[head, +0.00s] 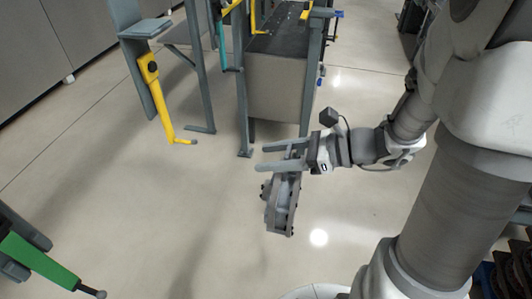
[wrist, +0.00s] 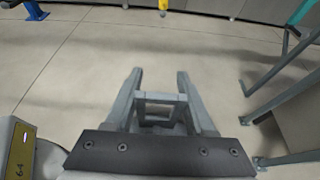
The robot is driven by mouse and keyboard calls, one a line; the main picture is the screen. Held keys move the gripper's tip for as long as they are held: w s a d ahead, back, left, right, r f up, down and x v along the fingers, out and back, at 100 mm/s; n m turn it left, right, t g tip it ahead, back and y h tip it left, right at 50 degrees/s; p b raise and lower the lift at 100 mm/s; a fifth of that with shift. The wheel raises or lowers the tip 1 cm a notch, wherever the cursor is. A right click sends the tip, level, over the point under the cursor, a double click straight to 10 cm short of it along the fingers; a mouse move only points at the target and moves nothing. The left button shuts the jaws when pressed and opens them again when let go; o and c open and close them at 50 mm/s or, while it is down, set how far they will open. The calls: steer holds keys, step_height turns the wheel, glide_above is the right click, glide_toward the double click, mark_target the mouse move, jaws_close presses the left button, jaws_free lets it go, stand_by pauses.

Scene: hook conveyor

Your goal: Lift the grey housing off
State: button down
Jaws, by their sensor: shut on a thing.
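The grey housing (head: 281,204) hangs below my gripper (head: 284,157) in the head view, clear of any hook or stand and above the open floor. It is a grey metal casting with bolt-like bumps along its edges. My gripper is shut on its top part, with the fingers pointing left. In the wrist view the housing (wrist: 160,97) shows as a grey frame between the two fingers of my gripper (wrist: 160,80). Its lower body is mostly hidden there by the dark gripper plate.
A yellow hook arm (head: 157,95) hangs from a grey post at the upper left. A grey bin-like stand (head: 280,85) with legs stands behind my gripper. A green arm (head: 38,262) reaches in at the lower left. The floor between is clear.

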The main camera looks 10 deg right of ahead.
steer(key=s+d, duration=0.3)
steer(key=d, duration=0.4)
steer(key=shift+d+p, duration=0.25)
steer(key=shift+p, duration=0.05)
stand_by(0.3)
